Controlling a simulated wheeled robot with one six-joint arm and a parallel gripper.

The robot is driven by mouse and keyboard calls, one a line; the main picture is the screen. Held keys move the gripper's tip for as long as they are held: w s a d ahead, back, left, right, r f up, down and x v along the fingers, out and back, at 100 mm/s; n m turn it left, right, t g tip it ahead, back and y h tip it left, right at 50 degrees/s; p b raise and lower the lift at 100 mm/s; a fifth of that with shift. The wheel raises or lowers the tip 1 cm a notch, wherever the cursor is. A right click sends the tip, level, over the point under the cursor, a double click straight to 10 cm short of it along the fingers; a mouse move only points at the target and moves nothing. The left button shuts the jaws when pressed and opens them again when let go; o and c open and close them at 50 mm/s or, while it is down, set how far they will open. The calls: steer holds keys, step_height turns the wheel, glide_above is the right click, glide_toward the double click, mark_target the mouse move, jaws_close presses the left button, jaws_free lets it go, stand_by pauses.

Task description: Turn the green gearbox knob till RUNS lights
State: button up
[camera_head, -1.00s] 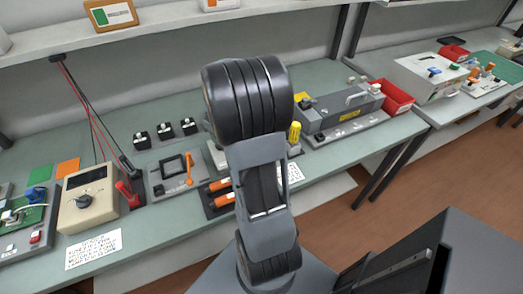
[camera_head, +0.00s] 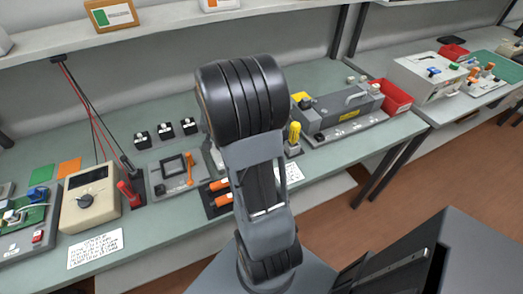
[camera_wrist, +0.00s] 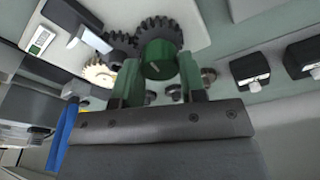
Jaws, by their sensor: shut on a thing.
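In the wrist view the green knob (camera_wrist: 158,62) sits at the face of a dark toothed gear (camera_wrist: 160,29). My gripper (camera_wrist: 160,78) has its two green fingers on either side of the knob and is shut on it. A second dark gear (camera_wrist: 118,43) and a pale brass-coloured gear (camera_wrist: 98,74) stand to the left. A small panel with a green mark (camera_wrist: 40,42) is at the upper left; its lettering is too small to read, so I cannot tell whether it is RUNS or lit. In the head view my arm hides the gripper and knob.
Black switches with white fronts (camera_wrist: 250,69) lie right of the gears. A blue bar (camera_wrist: 64,136) is at the lower left.

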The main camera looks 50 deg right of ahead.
steer(key=m+b, duration=0.1)
steer(key=m, duration=0.4)
steer(key=shift+f+g, duration=0.1)
steer(key=shift+g, duration=0.3)
steer(key=m, duration=0.5)
steer(key=shift+w+g+b, duration=0.1)
steer(key=shift+g+b, duration=0.2)
steer(key=shift+b, duration=0.05)
steer(key=o, duration=0.8)
steer(key=shift+c, duration=0.2)
